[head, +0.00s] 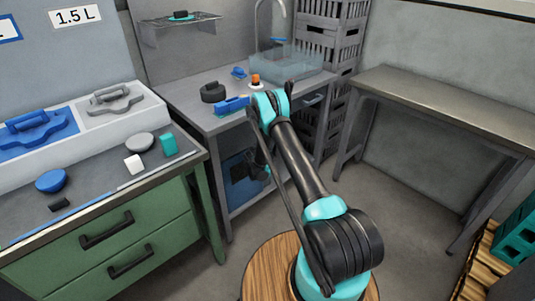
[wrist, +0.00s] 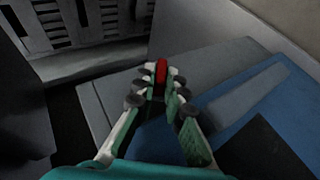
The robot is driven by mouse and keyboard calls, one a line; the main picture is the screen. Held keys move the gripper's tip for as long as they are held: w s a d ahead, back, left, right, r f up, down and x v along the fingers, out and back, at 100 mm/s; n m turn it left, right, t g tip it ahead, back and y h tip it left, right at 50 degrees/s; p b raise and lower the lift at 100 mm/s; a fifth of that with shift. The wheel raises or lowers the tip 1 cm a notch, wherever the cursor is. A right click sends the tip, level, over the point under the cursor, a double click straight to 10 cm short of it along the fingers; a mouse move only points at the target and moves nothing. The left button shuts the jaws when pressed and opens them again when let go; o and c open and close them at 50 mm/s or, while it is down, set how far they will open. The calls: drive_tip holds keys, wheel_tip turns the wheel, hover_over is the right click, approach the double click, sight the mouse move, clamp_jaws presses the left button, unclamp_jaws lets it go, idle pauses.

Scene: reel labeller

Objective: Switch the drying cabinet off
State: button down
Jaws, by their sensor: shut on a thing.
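The drying cabinet is most likely the blue-fronted unit (head: 232,196) with a dark window under the sink bench, partly hidden by my arm. In the wrist view its blue front (wrist: 275,88) and grey edge fill the right side. A small red piece (wrist: 161,70), which looks like a switch or lever, stands between the fingertips of my gripper (wrist: 160,90). My gripper is shut on it. Whether the red piece sits in its on or off position cannot be told. In the head view my gripper (head: 262,172) is small and partly hidden beside the cabinet.
The sink bench (head: 205,92) stands above the cabinet, with several small items on top. Grey stacked crates (head: 330,45) rise behind it and show in the wrist view (wrist: 85,35). The green drawer bench (head: 150,228) is at left.

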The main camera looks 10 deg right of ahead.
idle(0.3)
drive_tip(key=c, duration=1.6)
unclamp_jaws()
drive_tip(key=shift+d, duration=0.1)
drive_tip(key=g+y, duration=0.2)
drive_tip(key=m+g+y, duration=0.1)
drive_tip(key=shift+w+d+r+y, duration=0.2)
drive_tip(key=shift+d+r+y, duration=0.1)
drive_tip(key=shift+r+y, duration=0.1)
drive_tip(key=g+y, duration=0.2)
drive_tip(key=m+g+y, duration=0.1)
drive_tip(key=shift+w+d+y, duration=0.3)
drive_tip(key=shift+d+y, duration=0.05)
drive_tip(key=shift+y, duration=0.05)
drive_tip(key=v, duration=1.7)
drive_tip(key=s+r+m, duration=0.1)
drive_tip(key=s+r, duration=0.4)
drive_tip(key=s+r+m, duration=0.1)
drive_tip(key=s+r, duration=0.5)
drive_tip(key=shift+s+a+r+h, duration=0.1)
drive_tip(key=shift+a+h, duration=0.1)
drive_tip(key=shift+h, duration=0.1)
